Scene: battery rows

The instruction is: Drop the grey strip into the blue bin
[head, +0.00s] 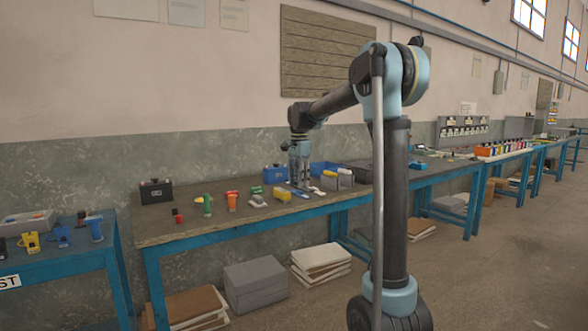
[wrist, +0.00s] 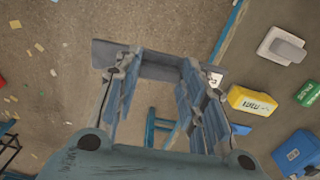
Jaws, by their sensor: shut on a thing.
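My gripper (head: 299,185) hangs at the table's front side in the head view. In the wrist view my gripper (wrist: 160,68) is shut on the grey strip (wrist: 120,54), which lies crosswise between the fingertips and sticks out on both sides. I cannot make out the strip in the head view. The blue bin (head: 323,167) stands on the table behind and just right of the gripper, partly hidden by it. I cannot identify the bin in the wrist view.
The wooden table (head: 165,232) holds a blue battery (head: 275,174), a black battery (head: 156,191), an orange piece (head: 231,200) and grey blocks (head: 345,179). In the wrist view, a yellow block (wrist: 251,101) lies right of the fingers; floor shows on the left.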

